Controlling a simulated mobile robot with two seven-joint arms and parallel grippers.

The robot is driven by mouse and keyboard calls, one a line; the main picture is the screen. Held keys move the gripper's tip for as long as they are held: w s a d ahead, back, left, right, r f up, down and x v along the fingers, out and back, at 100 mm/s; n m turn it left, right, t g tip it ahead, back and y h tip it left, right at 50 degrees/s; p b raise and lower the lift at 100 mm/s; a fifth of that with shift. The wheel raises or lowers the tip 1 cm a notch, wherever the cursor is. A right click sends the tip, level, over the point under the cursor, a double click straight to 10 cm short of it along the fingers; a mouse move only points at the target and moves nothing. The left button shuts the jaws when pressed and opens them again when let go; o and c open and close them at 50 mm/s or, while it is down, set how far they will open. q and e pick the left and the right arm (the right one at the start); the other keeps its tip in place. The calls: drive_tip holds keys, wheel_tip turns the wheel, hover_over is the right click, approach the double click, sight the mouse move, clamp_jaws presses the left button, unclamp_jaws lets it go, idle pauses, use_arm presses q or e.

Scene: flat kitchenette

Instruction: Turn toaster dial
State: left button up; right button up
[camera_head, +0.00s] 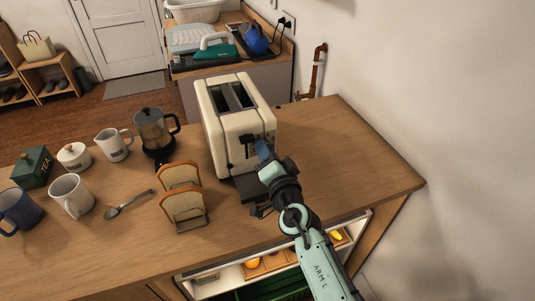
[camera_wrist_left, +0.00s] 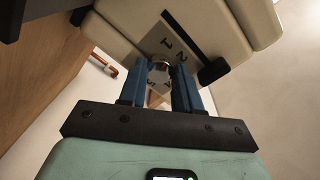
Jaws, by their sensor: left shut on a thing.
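A cream two-slot toaster (camera_head: 237,117) stands upright on the wooden counter. Its front faces the near right side, with a dark lever on it. My left gripper (camera_head: 262,150) is at the toaster's front, low on the right. In the left wrist view the toaster's face (camera_wrist_left: 185,45) shows a grey plate with numbers and a small metallic dial (camera_wrist_left: 160,66). The two blue fingers of my left gripper (camera_wrist_left: 161,88) are shut on the dial, one on each side. In the head view the dial is hidden behind the gripper. My right gripper is not in view.
Left of the toaster are a toast rack with bread (camera_head: 183,205), a French press (camera_head: 154,132), a cream jug (camera_head: 114,144), mugs, a spoon (camera_head: 128,204) and a green tea tin (camera_head: 33,167). The counter right of the toaster (camera_head: 345,150) is clear. An open shelf lies below the edge.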

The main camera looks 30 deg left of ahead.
use_arm(q)
drive_tip(key=shift+r+n, duration=0.1)
drive_tip(key=shift+n, duration=0.9)
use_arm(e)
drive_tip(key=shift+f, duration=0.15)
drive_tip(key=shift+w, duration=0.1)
use_arm(q)
drive_tip(key=o, duration=1.1)
drive_tip(key=shift+c, duration=0.2)
